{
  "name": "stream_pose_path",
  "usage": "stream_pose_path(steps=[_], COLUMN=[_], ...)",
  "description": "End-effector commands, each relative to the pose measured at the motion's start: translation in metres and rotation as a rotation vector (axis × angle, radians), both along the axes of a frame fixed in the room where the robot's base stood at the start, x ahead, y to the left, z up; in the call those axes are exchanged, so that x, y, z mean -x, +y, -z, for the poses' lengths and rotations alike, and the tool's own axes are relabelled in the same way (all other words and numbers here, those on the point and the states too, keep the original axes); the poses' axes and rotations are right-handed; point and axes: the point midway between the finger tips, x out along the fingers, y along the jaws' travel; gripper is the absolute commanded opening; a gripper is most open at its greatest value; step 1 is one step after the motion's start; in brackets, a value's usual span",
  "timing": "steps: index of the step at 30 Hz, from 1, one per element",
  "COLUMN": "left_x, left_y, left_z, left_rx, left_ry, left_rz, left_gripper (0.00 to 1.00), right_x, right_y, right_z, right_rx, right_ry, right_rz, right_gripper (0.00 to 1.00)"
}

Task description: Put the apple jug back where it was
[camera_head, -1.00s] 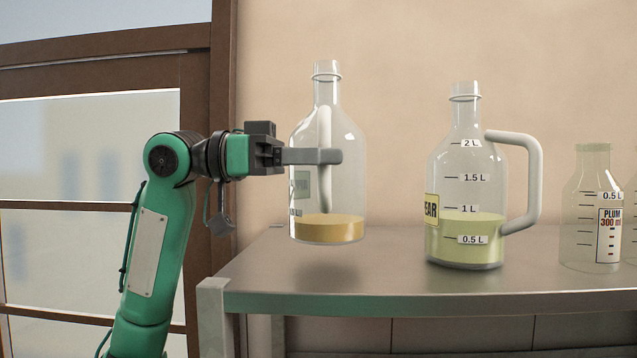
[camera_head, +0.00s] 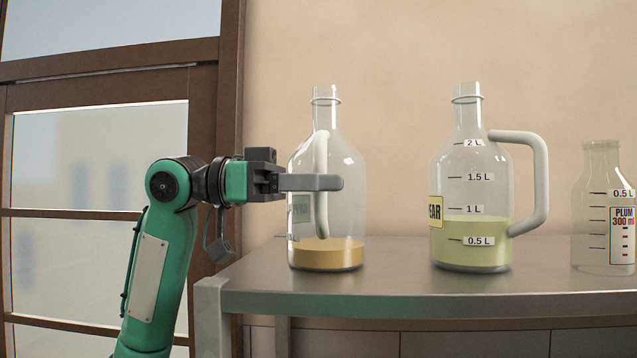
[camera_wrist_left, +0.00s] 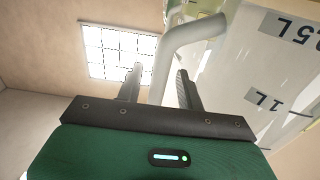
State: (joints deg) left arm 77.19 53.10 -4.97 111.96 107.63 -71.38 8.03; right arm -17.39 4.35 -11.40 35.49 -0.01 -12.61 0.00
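The apple jug (camera_head: 345,215), clear with a little amber liquid at the bottom, stands upright on the metal shelf at the left of the pear jug. Its label is turned mostly away and unreadable. My left gripper (camera_head: 325,182) is at the jug's pale handle (camera_head: 321,150). In the left wrist view the handle (camera_wrist_left: 162,75) runs between the two fingers of the left gripper (camera_wrist_left: 160,85), with a narrow gap on each side, so the fingers look open around it. My right gripper is not in view.
The shelf (camera_head: 400,305) has its left end just beside the apple jug. The pear jug (camera_head: 475,235), with pale green liquid and a handle, stands to the right. A smaller plum bottle (camera_head: 590,235) is at the far right. Bare shelf lies between the jugs.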

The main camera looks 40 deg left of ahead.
Motion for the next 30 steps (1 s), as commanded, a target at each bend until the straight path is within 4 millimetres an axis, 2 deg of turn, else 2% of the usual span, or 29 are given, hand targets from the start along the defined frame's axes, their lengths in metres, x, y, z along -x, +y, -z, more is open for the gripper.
stream_pose_path(steps=[8, 10, 18, 24, 30], left_x=[0.000, 0.003, 0.031, 0.051, 0.060], left_y=[0.000, 0.006, 0.052, 0.085, 0.101], left_z=[-0.005, -0.001, 0.002, 0.000, -0.003], left_rx=[0.000, 0.000, 0.002, 0.003, 0.001], left_ry=[-0.001, -0.001, -0.004, -0.003, -0.002], left_rz=[0.000, -0.002, -0.003, -0.002, -0.001], left_gripper=[0.38, 0.38, 0.38, 0.38, 0.38], right_x=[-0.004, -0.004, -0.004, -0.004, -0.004], right_y=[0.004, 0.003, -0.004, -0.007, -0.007], right_z=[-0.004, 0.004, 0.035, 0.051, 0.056], right_rx=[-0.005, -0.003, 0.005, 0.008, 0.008], right_ry=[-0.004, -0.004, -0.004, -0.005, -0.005], right_rz=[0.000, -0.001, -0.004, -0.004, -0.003], right_gripper=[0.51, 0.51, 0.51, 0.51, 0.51])
